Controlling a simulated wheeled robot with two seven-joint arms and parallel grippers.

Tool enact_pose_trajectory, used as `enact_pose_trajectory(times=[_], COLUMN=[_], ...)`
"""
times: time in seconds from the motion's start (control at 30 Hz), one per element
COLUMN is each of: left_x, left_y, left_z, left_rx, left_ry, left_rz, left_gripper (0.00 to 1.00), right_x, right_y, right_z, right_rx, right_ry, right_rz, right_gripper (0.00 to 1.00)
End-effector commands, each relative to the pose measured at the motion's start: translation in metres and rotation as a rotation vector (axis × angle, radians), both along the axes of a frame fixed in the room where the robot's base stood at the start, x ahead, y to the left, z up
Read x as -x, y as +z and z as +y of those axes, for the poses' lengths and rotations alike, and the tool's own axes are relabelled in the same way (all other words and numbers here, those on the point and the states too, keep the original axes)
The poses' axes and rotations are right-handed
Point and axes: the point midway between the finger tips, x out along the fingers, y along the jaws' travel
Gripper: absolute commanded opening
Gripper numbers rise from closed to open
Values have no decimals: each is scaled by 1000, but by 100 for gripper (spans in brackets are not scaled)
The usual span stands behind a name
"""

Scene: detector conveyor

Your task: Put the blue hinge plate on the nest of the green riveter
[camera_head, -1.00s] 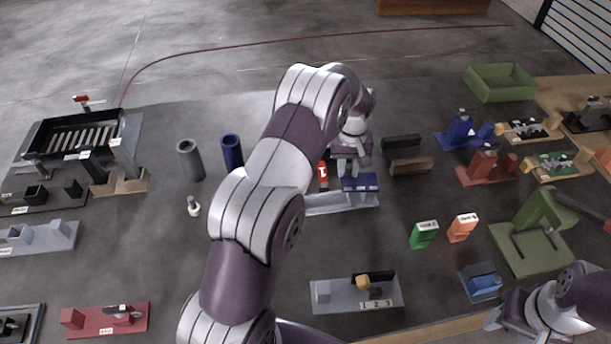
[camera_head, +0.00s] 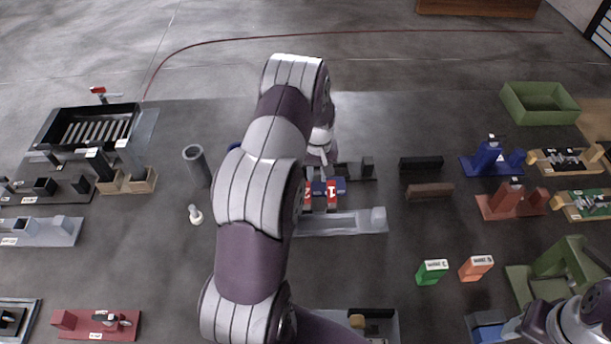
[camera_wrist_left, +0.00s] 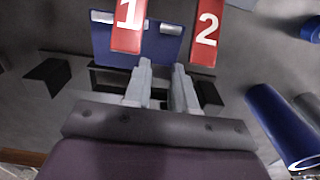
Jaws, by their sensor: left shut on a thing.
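The blue hinge plate (camera_head: 341,186) is under my left gripper (camera_head: 322,160), beyond the pale grey fixture. In the left wrist view the plate (camera_wrist_left: 155,47) shows silver cylindrical ends along its far edge. My left gripper (camera_wrist_left: 162,72) is shut on its near edge.
The pale grey fixture (camera_head: 345,222) lies just in front of the held plate. Green (camera_head: 432,271) and orange (camera_head: 476,268) blocks stand left of the riveter. A brown bar (camera_head: 430,191) and red device (camera_head: 512,200) lie behind them. Bare floor separates the fixture from the blocks.

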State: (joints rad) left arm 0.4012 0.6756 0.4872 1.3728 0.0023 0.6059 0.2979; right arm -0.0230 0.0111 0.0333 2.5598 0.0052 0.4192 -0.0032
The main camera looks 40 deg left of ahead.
Motion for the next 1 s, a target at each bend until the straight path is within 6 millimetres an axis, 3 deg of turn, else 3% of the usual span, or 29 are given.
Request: enact_pose_trajectory(times=[0.23, 0.47, 0.83, 0.87, 0.9, 1.0], left_x=[21, 22, 21, 21, 21, 21], left_y=[0, -33, -41, -39, -39, -39], left_z=[24, 25, 25, 25, 25, 25], left_rx=[0, 1, 0, 0, 1, 1], left_ry=[1, 0, 0, 0, 0, 0], left_rz=[0, 2, 0, 0, 1, 1], left_gripper=[0, 0, 0, 35, 48, 51], right_x=[0, 0, 0, 0, 0, 0], right_y=[13, 25, 19, 20, 20, 20], right_z=[0, 0, 0, 0, 0, 0], right_rx=[0, 0, 0, 0, 0, 0], right_ry=[0, 0, 0, 0, 0, 0], right_rz=[0, 0, 0, 0, 0, 0], right_gripper=[53, 53, 53, 53, 53, 53])
